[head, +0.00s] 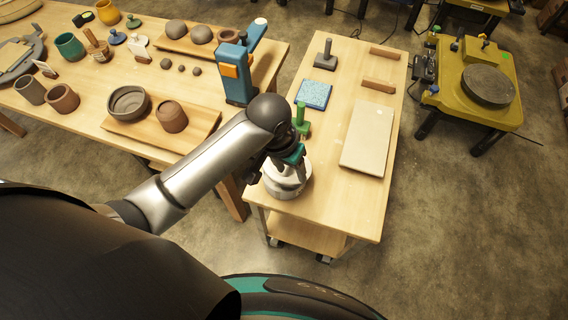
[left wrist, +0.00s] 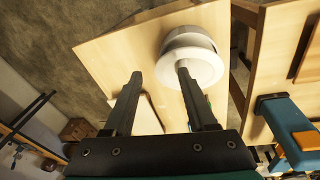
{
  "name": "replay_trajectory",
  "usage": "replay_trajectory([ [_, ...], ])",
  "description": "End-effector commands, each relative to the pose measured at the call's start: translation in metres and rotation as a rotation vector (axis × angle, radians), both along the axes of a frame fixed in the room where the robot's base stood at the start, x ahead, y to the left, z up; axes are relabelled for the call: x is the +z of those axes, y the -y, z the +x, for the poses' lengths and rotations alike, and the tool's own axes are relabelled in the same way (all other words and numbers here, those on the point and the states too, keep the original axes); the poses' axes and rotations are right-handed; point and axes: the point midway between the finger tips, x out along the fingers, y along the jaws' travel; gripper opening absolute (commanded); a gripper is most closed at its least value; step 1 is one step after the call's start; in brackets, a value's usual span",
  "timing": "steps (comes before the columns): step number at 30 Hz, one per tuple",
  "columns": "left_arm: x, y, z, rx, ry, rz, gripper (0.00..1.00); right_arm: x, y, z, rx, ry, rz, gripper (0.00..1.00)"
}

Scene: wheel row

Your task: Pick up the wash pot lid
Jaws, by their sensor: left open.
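The white round wash pot (head: 287,188) stands at the near left corner of the small wooden cart, with its pale lid (head: 280,168) partly hidden under my left gripper (head: 289,160). In the left wrist view, the round white lid (left wrist: 202,64) shows on top of the pot (left wrist: 186,33). My left gripper (left wrist: 160,73) is open, its two dark fingers apart with nothing between them. The right finger overlaps the lid in that view; I cannot tell whether it touches. My right gripper is not in view.
On the cart (head: 345,215) are a pale slab (head: 367,138), a blue sponge-like block (head: 313,94), a grey stamp-like tool (head: 326,56) and a green object (head: 301,117) close behind my gripper. A blue stand (head: 236,75) rises from the pottery table. The cart's near right is clear.

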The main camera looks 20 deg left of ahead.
Motion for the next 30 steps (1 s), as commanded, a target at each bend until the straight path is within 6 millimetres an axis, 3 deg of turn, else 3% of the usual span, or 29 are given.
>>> replay_trajectory([
  [1, 0.022, -0.003, 0.008, -0.013, -0.007, 0.025, 0.57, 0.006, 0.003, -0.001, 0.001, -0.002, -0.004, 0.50],
  [4, 0.043, -0.009, 0.014, -0.017, -0.044, 0.075, 0.57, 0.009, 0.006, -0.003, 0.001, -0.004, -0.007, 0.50],
  [12, 0.060, -0.024, 0.021, 0.002, -0.100, 0.151, 0.57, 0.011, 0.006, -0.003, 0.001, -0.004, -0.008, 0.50],
  [16, 0.043, -0.025, 0.021, 0.005, -0.106, 0.156, 0.57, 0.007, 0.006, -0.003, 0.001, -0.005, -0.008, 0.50],
  [24, -0.015, -0.025, 0.020, 0.004, -0.106, 0.154, 0.57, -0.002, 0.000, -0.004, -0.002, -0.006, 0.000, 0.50],
  [30, -0.036, -0.025, 0.021, 0.004, -0.101, 0.152, 0.57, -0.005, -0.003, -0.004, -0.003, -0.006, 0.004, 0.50],
])
